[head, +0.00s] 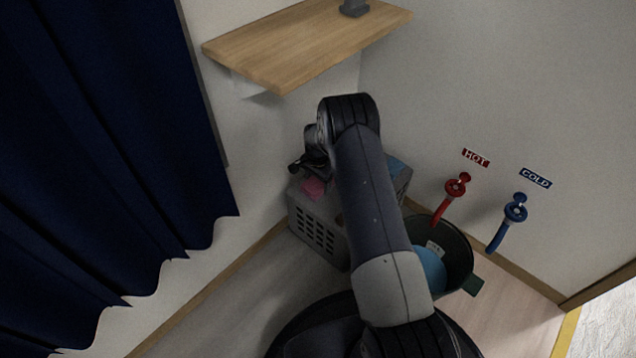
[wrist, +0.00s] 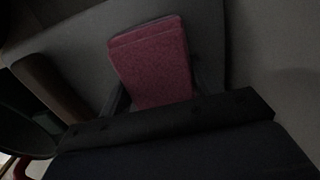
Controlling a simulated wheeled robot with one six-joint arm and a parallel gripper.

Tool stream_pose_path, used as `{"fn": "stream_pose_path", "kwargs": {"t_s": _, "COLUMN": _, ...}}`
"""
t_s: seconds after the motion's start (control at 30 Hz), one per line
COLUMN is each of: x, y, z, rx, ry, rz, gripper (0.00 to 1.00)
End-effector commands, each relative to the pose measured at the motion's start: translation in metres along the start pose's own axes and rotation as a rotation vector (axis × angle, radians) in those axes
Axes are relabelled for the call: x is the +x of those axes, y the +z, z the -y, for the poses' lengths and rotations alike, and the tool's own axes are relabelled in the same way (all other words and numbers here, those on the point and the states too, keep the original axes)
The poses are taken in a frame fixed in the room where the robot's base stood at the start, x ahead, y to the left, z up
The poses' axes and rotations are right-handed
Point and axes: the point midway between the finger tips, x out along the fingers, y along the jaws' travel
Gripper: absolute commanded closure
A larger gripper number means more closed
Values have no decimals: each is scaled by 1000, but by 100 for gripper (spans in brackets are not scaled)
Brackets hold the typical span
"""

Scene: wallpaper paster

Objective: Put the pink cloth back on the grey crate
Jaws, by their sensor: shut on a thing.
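The pink cloth (head: 313,187) shows below my gripper in the head view, over the top of the grey crate (head: 318,230) at its near left end. In the wrist view the folded pink cloth (wrist: 153,60) sits between the fingers of my gripper (wrist: 155,85), which is shut on it. A grey surface lies behind the cloth there. I cannot tell whether the cloth touches the crate top. My gripper (head: 311,168) is partly hidden by my own arm in the head view, and the arm covers the crate's middle.
A blue cloth (head: 397,167) lies at the crate's far right end. A dark bucket (head: 457,250) with a blue thing (head: 430,268) in it stands right of the crate. Red (head: 457,187) and blue (head: 514,211) taps jut from the wall. A wooden shelf (head: 300,42) hangs above; a dark blue curtain (head: 100,150) is left.

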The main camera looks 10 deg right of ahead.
Motion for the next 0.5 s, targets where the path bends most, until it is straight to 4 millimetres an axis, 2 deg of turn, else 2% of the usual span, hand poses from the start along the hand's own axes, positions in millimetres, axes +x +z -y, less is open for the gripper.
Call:
{"fn": "stream_pose_path", "kwargs": {"t_s": 0.1, "x": 6, "y": 0, "z": 0, "rx": 0, "ry": 0, "rz": 0, "gripper": 62}}
{"fn": "stream_pose_path", "kwargs": {"t_s": 0.13, "x": 4, "y": 0, "z": 0, "rx": 0, "ry": 0, "rz": 0, "gripper": 37}}
{"fn": "stream_pose_path", "kwargs": {"t_s": 0.37, "x": 4, "y": 0, "z": 0, "rx": 0, "ry": 0, "rz": 0, "gripper": 18}}
{"fn": "stream_pose_path", "kwargs": {"t_s": 0.5, "x": 4, "y": 0, "z": 0, "rx": 0, "ry": 0, "rz": 0, "gripper": 17}}
